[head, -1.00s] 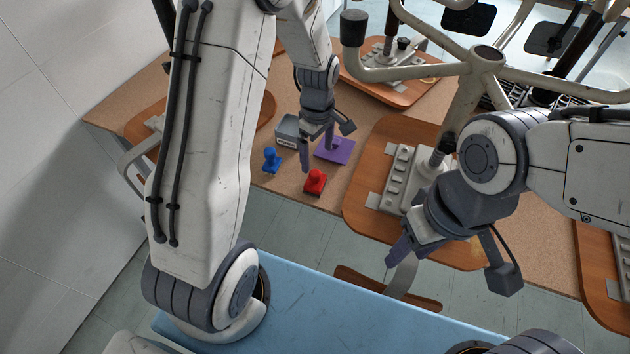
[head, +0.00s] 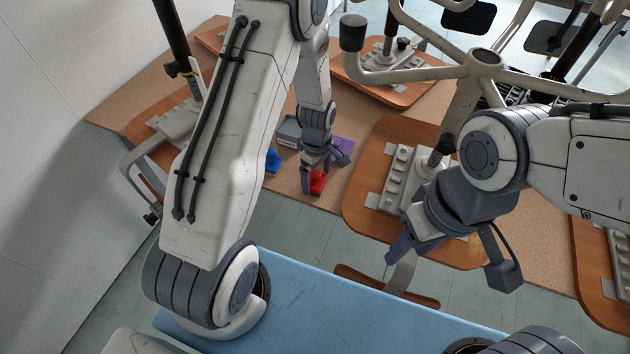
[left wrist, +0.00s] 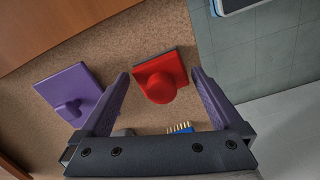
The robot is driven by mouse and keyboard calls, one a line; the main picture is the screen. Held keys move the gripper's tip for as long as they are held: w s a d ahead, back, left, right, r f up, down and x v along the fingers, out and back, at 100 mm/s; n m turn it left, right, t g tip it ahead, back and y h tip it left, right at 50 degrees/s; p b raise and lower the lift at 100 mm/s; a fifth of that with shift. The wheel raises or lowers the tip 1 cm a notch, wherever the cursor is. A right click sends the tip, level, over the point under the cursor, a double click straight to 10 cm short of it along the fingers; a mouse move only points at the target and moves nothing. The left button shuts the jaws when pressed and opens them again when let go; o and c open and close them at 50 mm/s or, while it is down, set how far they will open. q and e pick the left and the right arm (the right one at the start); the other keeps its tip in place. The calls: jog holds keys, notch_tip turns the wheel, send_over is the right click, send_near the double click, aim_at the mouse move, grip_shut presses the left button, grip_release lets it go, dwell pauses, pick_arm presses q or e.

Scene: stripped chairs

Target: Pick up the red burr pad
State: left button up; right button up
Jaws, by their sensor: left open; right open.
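The red burr pad (left wrist: 165,75), a small block with a rounded knob, lies on the brown cork-like surface, and it shows partly behind my left gripper in the head view (head: 318,183). My left gripper (head: 313,188) is open just above the pad. In the left wrist view its fingertips (left wrist: 160,75) stand to either side of the pad's knob, and the jaws look empty. I cannot tell whether a finger touches the pad. My right gripper (head: 392,258) is open and empty, away to the right near the blue surface.
A purple pad with a knob (left wrist: 72,98) lies close to the red pad. A blue piece (head: 273,160) and a grey box (head: 288,132) stand to the left of my left gripper. A wooden chair seat with a grey plate (head: 375,160) lies to the right.

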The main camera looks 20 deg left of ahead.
aim_at(317, 174)
pick_arm(q)
jog(key=c, duration=1.1)
notch_tip(317, 174, up, 10)
jog(key=shift+r+b, duration=0.1)
jog(key=shift+b, duration=0.35)
